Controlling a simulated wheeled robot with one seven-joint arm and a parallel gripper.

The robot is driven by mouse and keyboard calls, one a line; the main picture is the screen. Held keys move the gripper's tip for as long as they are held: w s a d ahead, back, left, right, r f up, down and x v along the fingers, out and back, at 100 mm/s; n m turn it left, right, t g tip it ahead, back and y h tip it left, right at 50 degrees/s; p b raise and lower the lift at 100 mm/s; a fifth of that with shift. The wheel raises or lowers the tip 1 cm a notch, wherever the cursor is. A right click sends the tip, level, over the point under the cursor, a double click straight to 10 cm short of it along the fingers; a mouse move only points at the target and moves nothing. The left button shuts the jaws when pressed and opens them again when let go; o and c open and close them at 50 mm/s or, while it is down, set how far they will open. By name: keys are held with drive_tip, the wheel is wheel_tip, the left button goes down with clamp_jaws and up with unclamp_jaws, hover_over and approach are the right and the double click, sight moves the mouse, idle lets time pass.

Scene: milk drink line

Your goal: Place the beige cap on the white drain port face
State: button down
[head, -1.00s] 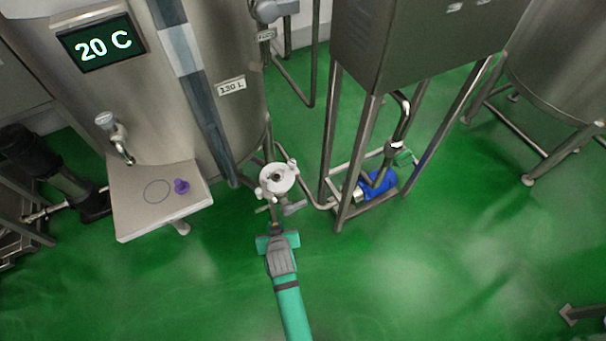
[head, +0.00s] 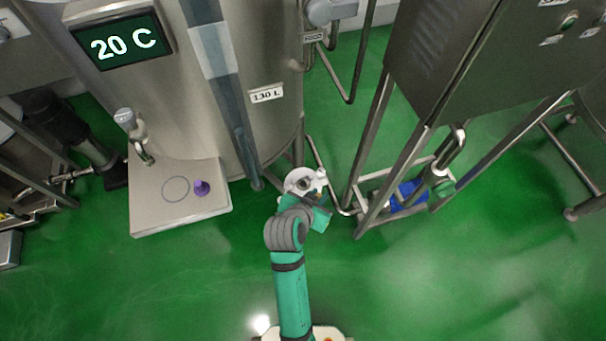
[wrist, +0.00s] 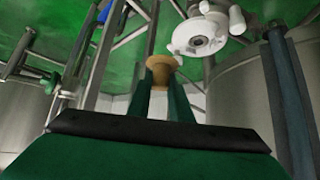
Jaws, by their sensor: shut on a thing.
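The beige cap (wrist: 162,72) is held between the two green fingers of my gripper (wrist: 163,95) in the wrist view. The gripper is shut on it, and the cap's wider end points away from the fingers. The white drain port face (wrist: 199,36) is a round disc with a dark central opening, up and right of the cap in the wrist view, with a visible gap in the picture. In the head view the drain port face (head: 301,182) is beside the tank's lower edge. My wrist partly covers its lower side, and the fingers are hard to make out.
The steel tank (head: 265,135) stands behind the port. A shelf (head: 150,215) with a purple piece (head: 202,188) and a drawn circle is at left. A steel cabinet frame (head: 392,175) with a blue pump (head: 408,195) stands close at right. The green floor in front is open.

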drive_tip(key=w+a+f, duration=0.1)
drive_tip(key=w+f, duration=0.2)
drive_tip(key=w, duration=0.1)
drive_tip(key=w+a+f, duration=0.1)
drive_tip(key=w+f, duration=0.2)
drive_tip(key=w, duration=0.1)
drive_tip(key=w+a+f, duration=0.2)
drive_tip(key=w, duration=0.1)
drive_tip(key=shift+w+f, duration=0.4)
drive_tip(key=shift+w+a+f, duration=0.1)
drive_tip(key=shift+w+f, duration=0.05)
drive_tip(key=shift+f, duration=0.8)
drive_tip(key=shift+w+f, duration=0.1)
drive_tip(key=shift+f, duration=0.8)
drive_tip(key=shift+f, duration=0.1)
